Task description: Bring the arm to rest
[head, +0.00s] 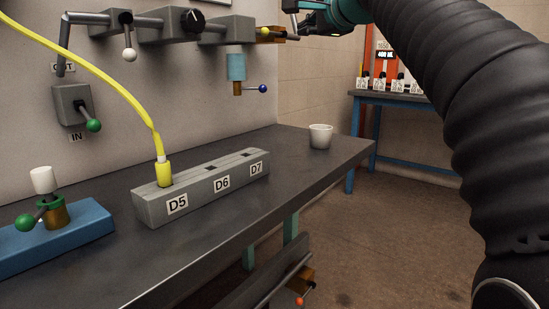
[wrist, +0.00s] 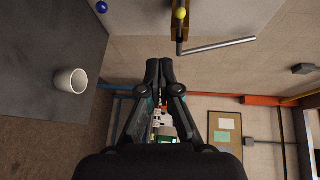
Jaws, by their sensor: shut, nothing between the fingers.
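My gripper (wrist: 159,66) is shut and empty in the wrist view, its two dark fingertips together. It points toward a beige wall, left of and below a brass fitting (wrist: 182,25) with a yellow knob and a grey bar (wrist: 222,45). It looks apart from both there. In the head view my gripper is at the top, partly cut off by the frame edge, close to the brass fitting (head: 268,34) at the end of the wall pipework. Whether it touches anything there I cannot tell. My arm's dark ribbed sleeve fills the right side.
A yellow hose (head: 105,82) ends in the D5 socket of a grey block (head: 150,208) on the dark bench (head: 310,180). A white cup (head: 320,136) stands near the bench's far end. A blue table (head: 400,98) with labelled items is behind. The floor between is clear.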

